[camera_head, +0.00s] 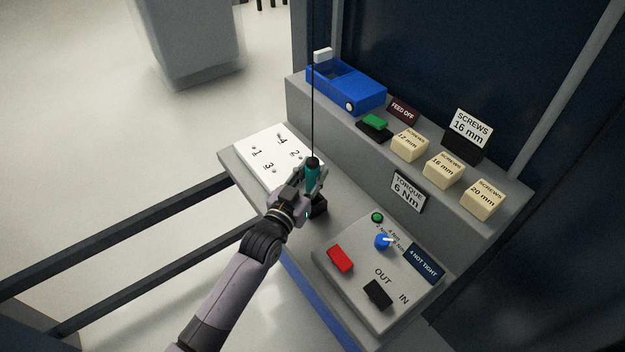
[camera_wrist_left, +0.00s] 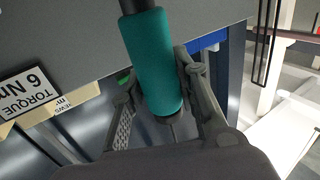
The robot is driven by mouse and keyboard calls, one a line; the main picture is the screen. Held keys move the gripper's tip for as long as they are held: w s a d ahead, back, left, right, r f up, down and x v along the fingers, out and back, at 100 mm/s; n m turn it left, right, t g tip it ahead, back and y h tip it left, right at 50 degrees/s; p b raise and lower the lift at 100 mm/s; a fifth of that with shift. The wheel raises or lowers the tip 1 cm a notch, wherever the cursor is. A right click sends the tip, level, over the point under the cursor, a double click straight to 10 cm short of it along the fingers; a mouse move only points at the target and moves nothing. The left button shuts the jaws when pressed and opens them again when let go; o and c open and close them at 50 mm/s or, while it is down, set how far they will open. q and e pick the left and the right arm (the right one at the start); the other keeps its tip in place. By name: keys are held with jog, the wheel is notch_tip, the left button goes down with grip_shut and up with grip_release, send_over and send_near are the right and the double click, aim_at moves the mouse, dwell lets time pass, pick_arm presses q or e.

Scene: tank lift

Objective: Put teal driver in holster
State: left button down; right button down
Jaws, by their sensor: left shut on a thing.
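The teal driver (camera_head: 313,177) stands upright in my left gripper (camera_head: 308,190), with a thin dark cord or rod running up from its top. In the left wrist view the driver's teal body (camera_wrist_left: 153,62) lies between the two fingers of my left gripper (camera_wrist_left: 160,105), and its dark end shows at the top edge. A small black block (camera_head: 318,207), which may be the holster, stands on the bench just under and to the right of the gripper. Whether the driver's lower end touches it or sits in it is hidden. My right gripper is not in view.
A white plate with numbered marks (camera_head: 262,150) lies left of the gripper. A control panel (camera_head: 345,287) with a red block, blue knob and black block is at the right. A raised shelf behind carries a blue bin (camera_head: 360,91) and cream screw boxes (camera_head: 444,170).

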pick_arm(q)
jog(key=shift+f, duration=1.15)
jog(key=shift+f, duration=0.1)
jog(key=shift+f, duration=0.15)
jog(key=c, duration=1.2)
grip_release()
jog(key=shift+c, duration=0.2)
jog(key=shift+r, duration=0.3)
jog(key=v, duration=1.2)
jog(key=shift+b, duration=0.4)
jog(key=shift+f, duration=0.15)
